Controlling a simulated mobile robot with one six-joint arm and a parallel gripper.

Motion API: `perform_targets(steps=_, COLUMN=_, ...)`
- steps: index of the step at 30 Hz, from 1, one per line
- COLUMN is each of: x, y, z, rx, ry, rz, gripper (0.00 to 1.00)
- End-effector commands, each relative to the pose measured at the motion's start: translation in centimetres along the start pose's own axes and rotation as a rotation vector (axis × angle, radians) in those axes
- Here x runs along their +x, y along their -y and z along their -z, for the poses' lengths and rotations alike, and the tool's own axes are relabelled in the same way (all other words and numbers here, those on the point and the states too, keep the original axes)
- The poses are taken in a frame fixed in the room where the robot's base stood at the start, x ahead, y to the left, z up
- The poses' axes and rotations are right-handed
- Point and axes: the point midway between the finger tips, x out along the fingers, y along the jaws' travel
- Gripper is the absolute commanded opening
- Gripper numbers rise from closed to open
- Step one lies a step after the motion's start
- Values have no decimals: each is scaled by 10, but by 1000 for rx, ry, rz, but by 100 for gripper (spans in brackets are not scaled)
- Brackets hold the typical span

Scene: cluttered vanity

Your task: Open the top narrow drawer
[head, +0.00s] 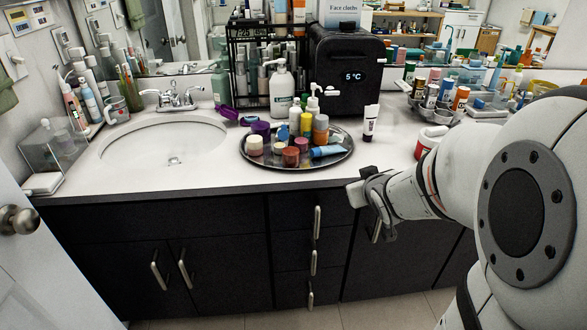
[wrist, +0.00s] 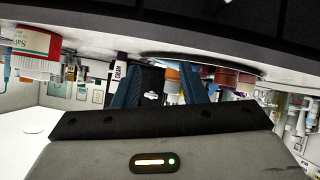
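The top narrow drawer (head: 291,214) is a dark front in the middle column of the vanity, just under the counter. It looks shut, flush with the fronts around it. Its silver bar handle (head: 317,222) stands upright near its right edge. My gripper (head: 362,205) is to the right of this handle, in front of the cabinet and near the counter edge, apart from the handle. In the wrist view my gripper's two blue fingers (wrist: 166,86) are spread with a gap between them and nothing held. The handle is not visible in the wrist view.
Two more narrow drawers lie below, with handles (head: 313,262). A cabinet door handle (head: 376,229) is right beside my gripper. Above, a round tray (head: 247,157) of bottles and jars and a white tube (head: 370,124) stand on the counter (head: 205,180). A sink (head: 165,142) is at left.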

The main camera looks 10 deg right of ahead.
Motion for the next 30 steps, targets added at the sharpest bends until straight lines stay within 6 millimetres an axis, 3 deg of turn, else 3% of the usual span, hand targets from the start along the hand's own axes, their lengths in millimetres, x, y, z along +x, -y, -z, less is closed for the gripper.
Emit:
perform_targets(steps=1, x=32, y=9, z=-30, rx=-12, ry=-50, rz=32, gripper=38)
perform_targets(steps=6, x=84, y=36, z=-70, rx=-29, ry=-254, rz=185, gripper=38)
perform_targets(steps=10, x=108, y=60, z=-101, rx=-5, ry=-400, rz=324, gripper=38)
perform_targets(steps=15, x=116, y=80, z=-130, rx=47, ry=-541, rz=475, gripper=38)
perform_targets(steps=22, x=115, y=90, z=-139, rx=87, ry=-622, rz=565, gripper=38)
perform_targets(steps=30, x=138, y=110, z=-118, rx=85, ry=-628, rz=572, gripper=38)
